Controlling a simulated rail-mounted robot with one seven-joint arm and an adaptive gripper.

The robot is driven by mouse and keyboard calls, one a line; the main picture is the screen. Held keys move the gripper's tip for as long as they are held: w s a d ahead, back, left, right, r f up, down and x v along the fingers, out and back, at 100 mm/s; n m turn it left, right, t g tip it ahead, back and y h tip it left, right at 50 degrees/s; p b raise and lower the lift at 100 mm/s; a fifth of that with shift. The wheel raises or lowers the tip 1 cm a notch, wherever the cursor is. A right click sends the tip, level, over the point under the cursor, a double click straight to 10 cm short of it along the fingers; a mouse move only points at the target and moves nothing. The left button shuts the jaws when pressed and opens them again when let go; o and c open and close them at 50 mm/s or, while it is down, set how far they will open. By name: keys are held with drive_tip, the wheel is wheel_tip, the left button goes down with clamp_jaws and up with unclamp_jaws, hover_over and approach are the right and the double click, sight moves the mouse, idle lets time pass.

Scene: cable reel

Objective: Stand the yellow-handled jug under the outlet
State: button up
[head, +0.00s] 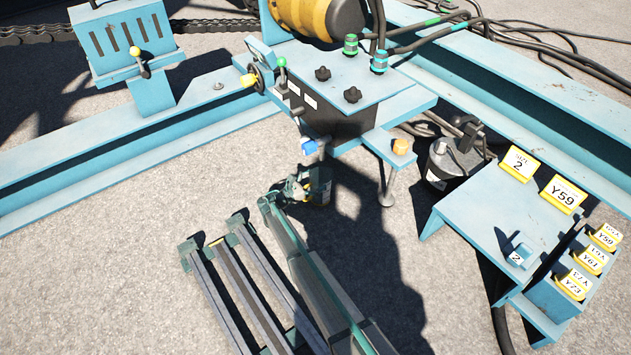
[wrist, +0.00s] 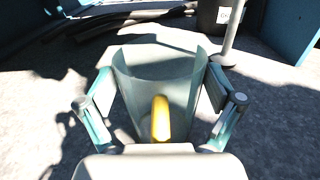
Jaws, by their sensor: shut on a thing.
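The clear jug (wrist: 158,68) with its yellow handle (wrist: 160,118) fills the middle of the wrist view, upright, its handle towards me. My gripper (wrist: 160,88) is shut on it, one finger on each side. In the head view my gripper (head: 300,188) and the jug (head: 320,186) are low near the ground, below the front of the blue machine with a black tank (head: 345,122). A blue fitting (head: 310,147) on the tank front is above the jug; I cannot tell for sure that it is the outlet. The jug's base is hidden, so ground contact is unclear.
An orange fitting (head: 401,147) sits on a small blue ledge to the right, with a support leg (head: 387,190) below. A dark canister (head: 448,165) stands farther right. A blue table (head: 490,205) with yellow label stands is at the right.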

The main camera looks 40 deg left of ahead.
drive_tip(key=o, duration=1.3)
drive_tip(key=shift+c, duration=0.2)
drive_tip(key=shift+r, duration=0.1)
drive_tip(key=p+v, duration=0.4)
drive_tip(key=v, duration=0.8)
